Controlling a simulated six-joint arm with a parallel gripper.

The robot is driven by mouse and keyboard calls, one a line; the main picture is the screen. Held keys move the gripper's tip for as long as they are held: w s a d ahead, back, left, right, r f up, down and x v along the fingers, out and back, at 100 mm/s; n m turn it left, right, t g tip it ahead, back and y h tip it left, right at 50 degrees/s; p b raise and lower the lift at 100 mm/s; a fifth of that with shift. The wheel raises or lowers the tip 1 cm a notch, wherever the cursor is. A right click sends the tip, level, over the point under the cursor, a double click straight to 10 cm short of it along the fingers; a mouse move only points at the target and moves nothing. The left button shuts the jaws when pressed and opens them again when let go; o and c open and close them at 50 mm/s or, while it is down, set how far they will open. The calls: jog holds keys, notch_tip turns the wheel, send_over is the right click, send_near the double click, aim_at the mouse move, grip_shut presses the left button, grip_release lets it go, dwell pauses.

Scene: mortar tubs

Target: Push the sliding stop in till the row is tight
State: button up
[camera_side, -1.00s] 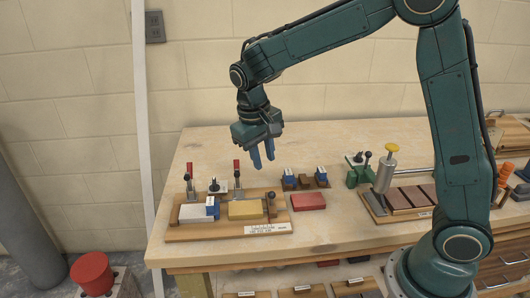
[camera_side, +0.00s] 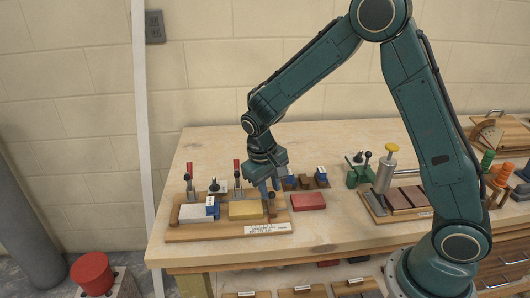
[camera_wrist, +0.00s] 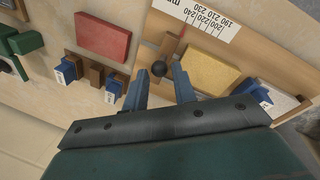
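The row has a yellow block (camera_side: 245,210), a blue block (camera_side: 212,206) and a pale grey block (camera_side: 192,213). I cannot tell whether the stop touches the yellow block (camera_wrist: 208,68). My gripper (camera_side: 270,188) is low over the stop, pointing down.
Red-handled clamps (camera_side: 237,175) stand behind the row. A printed scale (camera_side: 266,229) lies along the board's front. A red block (camera_side: 308,201) lies right of the board, and a rack with blue-topped pieces (camera_side: 304,181) stands behind. A metal cylinder with yellow cap (camera_side: 385,172) stands farther right.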

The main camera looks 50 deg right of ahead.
aim_at(271, 192)
jog(key=shift+d+f, duration=0.15)
jog(key=shift+f, duration=0.6)
jog(key=shift+d+f, duration=0.15)
jog(key=shift+f, duration=0.6)
jog(key=shift+c, duration=0.2)
jog(key=c, duration=0.5)
jog(key=shift+w+a, duration=1.55)
jog(key=shift+a, duration=0.1)
jog(key=o, duration=0.5)
jog(key=shift+o, duration=0.2)
jog(key=shift+r, duration=0.15)
